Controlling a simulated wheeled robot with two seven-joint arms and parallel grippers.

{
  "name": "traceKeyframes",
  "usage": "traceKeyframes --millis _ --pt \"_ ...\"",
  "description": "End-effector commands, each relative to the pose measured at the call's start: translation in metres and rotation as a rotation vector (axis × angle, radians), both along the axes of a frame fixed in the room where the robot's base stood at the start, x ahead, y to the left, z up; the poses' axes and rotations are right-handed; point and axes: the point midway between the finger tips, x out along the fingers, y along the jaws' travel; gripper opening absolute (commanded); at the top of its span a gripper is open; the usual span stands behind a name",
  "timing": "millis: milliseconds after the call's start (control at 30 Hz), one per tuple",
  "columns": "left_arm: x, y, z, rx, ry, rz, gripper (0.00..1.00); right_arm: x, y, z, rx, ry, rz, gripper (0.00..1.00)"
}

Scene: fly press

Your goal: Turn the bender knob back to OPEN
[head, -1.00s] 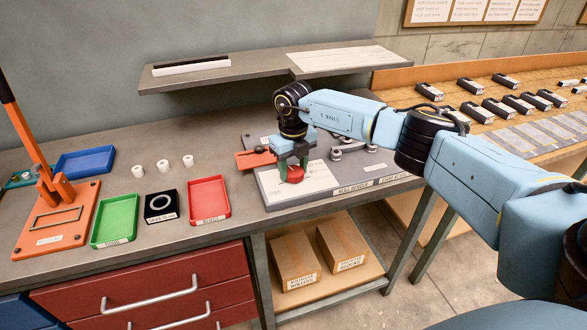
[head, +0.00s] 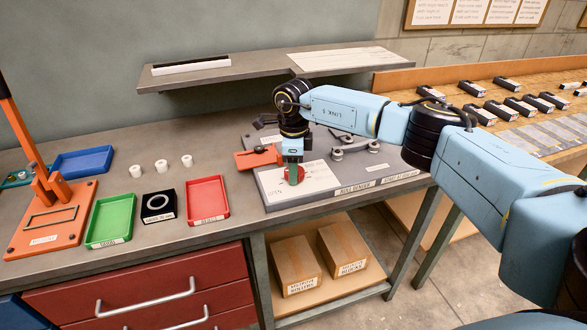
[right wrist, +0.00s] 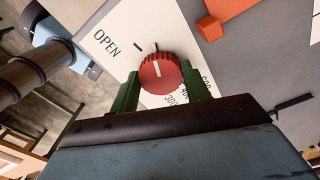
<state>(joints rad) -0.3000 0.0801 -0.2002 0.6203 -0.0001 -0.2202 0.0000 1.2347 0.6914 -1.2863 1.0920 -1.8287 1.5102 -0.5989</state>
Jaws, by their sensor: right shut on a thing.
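The red bender knob (right wrist: 160,74) sits on a white dial plate (right wrist: 118,62) with a printed OPEN and numbers. In the right wrist view, the green fingers of my right gripper (right wrist: 159,82) are on both sides of the knob, shut on it. The knob's white line points up in that view, near short dark marks; OPEN is printed to the upper left. In the head view, my right gripper (head: 294,172) points down over the dial plate and largely hides the knob. My left gripper is not in view.
An orange block (head: 257,157) and metal rollers (head: 358,146) are on the bender's grey base behind and beside the dial. Red (head: 207,203) and green (head: 111,222) trays stand to the left. A shelf (head: 230,76) hangs above the bench.

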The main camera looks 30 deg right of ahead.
Motion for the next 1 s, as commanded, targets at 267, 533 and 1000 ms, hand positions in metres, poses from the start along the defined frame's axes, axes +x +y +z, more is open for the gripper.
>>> traceKeyframes --millis 267,533,1000 --pt "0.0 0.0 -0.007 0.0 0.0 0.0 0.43 0.0 0.0 0.001 0.001 -0.004 0.247 0.24" --pt "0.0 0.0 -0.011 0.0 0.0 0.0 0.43 0.0 0.0 0.002 0.001 -0.004 0.424 0.24" --pt "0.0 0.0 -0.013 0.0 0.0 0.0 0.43 0.0 0.0 0.002 0.0 -0.004 0.536 0.24"
